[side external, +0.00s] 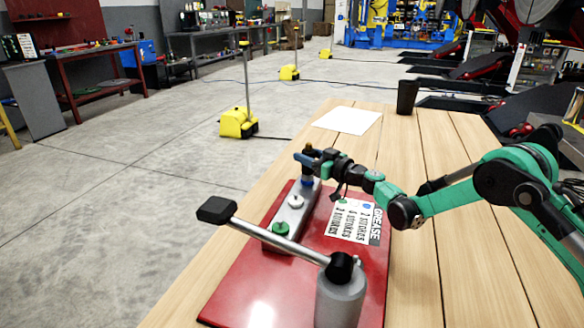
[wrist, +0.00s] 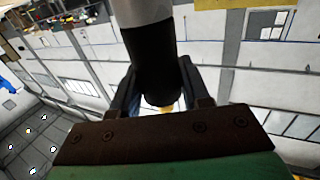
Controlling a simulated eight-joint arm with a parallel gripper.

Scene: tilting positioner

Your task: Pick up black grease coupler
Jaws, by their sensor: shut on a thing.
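In the wrist view, a black cylindrical piece, which looks like the black grease coupler (wrist: 150,60), sits between the two fingers of my gripper (wrist: 160,95). A pale grey section shows at its upper end. The fingers are shut on its sides. In the side view, my gripper (side external: 308,160) is over the far end of a grey block (side external: 290,215) on a red board (side external: 255,285). A blue fitting (side external: 307,181) lies just under the fingers. The coupler is hard to make out there. I cannot tell whether it touches the fitting.
A white fitting (side external: 295,202) and a green fitting (side external: 280,229) stand on the block. A grey lever (side external: 275,240) with a black grip crosses the board's front. A label (side external: 352,220) reads GREASE. A white sheet (side external: 347,120) and black cup (side external: 407,97) are farther back.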

